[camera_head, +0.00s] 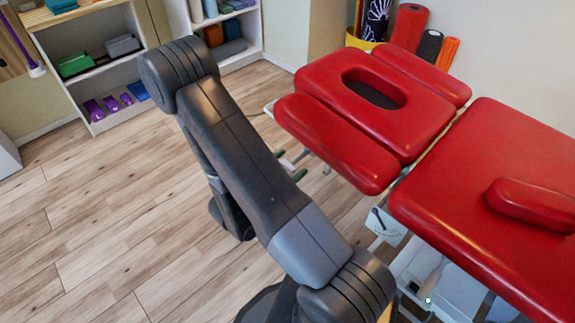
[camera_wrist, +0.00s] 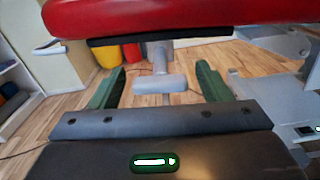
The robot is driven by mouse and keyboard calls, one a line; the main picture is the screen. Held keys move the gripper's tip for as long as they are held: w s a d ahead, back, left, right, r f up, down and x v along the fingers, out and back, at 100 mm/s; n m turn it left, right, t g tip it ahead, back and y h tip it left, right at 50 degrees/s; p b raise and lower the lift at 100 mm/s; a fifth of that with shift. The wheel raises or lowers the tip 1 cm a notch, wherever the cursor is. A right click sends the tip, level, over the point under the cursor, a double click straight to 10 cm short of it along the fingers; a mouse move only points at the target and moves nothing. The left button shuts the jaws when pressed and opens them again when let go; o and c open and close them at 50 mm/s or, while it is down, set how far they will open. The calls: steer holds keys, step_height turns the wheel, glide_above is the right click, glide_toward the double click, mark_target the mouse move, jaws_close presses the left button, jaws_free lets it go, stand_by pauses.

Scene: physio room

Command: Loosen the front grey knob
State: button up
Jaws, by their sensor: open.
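The front grey knob (camera_wrist: 160,84) shows in the wrist view as a T-shaped handle below the edge of the red padded headrest (camera_wrist: 150,14). My gripper (camera_wrist: 161,72) is open, with one green finger on each side of the knob. A gap shows between the knob and both fingers, and I see no contact. In the head view, the headrest (camera_head: 337,137) is at upper centre. My gripper's green tips (camera_head: 290,164) show at its left edge, partly hidden by my arm. The knob is hard to make out there.
The red treatment table (camera_head: 480,190) fills the right side, with a pale metal frame (camera_head: 430,270) below it. Shelves (camera_head: 85,60) with coloured blocks stand at the back left. The wooden floor (camera_head: 110,215) at left is clear.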

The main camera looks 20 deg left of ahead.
steer(key=c, duration=1)
